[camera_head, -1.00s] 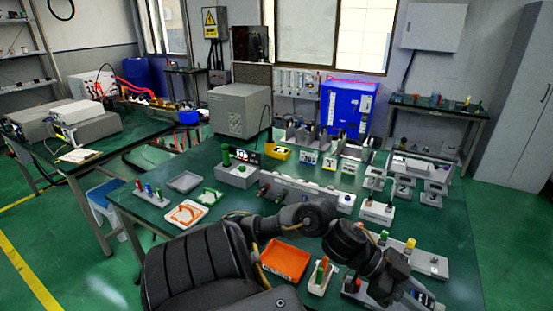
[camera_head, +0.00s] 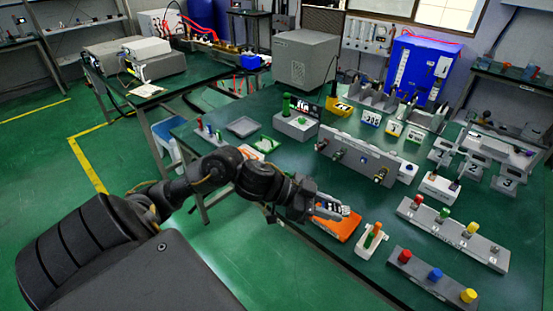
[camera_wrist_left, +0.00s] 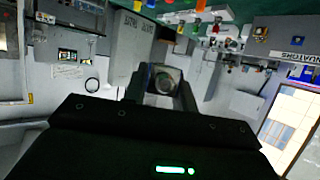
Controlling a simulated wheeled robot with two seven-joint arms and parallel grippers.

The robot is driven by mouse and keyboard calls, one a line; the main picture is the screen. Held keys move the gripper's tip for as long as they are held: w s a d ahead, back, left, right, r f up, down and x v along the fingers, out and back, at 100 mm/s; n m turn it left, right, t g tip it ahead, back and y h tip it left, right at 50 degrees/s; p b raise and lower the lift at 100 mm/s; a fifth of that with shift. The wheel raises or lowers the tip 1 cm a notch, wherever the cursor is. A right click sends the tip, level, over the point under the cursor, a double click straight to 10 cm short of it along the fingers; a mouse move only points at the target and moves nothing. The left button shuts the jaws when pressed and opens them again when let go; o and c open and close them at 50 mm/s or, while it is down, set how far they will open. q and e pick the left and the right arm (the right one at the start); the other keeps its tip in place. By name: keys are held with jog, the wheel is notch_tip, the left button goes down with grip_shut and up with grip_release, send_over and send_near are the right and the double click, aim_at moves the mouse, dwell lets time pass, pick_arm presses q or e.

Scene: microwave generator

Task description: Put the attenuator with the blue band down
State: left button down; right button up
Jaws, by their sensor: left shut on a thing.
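My left gripper (camera_head: 332,208) is over the near edge of the orange tray (camera_head: 338,226) in the head view. A grey rack (camera_head: 420,272) at the table's front edge holds red, blue (camera_head: 435,273) and yellow topped pieces. My right gripper is not in view.
A second grey rack (camera_head: 480,247) with red, green and yellow tops stands behind. A small white holder (camera_head: 368,243) with orange and green pieces stands right of the tray. A long grey panel (camera_head: 365,160) lies beyond. Bare green table shows between them.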

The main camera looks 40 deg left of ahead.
pick_arm(q)
jog(key=w+a+f+n+t+y+b, duration=0.1)
jog(key=w+a+f+n+y, duration=0.2)
jog(key=a, duration=0.4)
jog(key=w+a+f+n+t+y+b, duration=0.2)
jog(key=w+a+f+n+y, duration=0.2)
jog(key=w+a+f, duration=0.2)
jog(key=w+a+f+n+t+y+b, duration=0.2)
jog(key=w+a+f+n+y, duration=0.1)
jog(key=a+f, duration=0.5)
jog(key=shift+w+a+n+y, duration=0.4)
jog(key=shift+w+a+y, duration=0.1)
jog(key=shift+w+a, duration=0.4)
jog(key=shift+a+f, duration=0.25)
jog(key=shift+f, duration=0.05)
notch_tip(320, 180, down, 3)
jog(key=shift+w+a+f, duration=0.1)
jog(key=shift+w+a, duration=0.05)
jog(key=shift+f, duration=0.15)
jog(key=shift+f, duration=0.15)
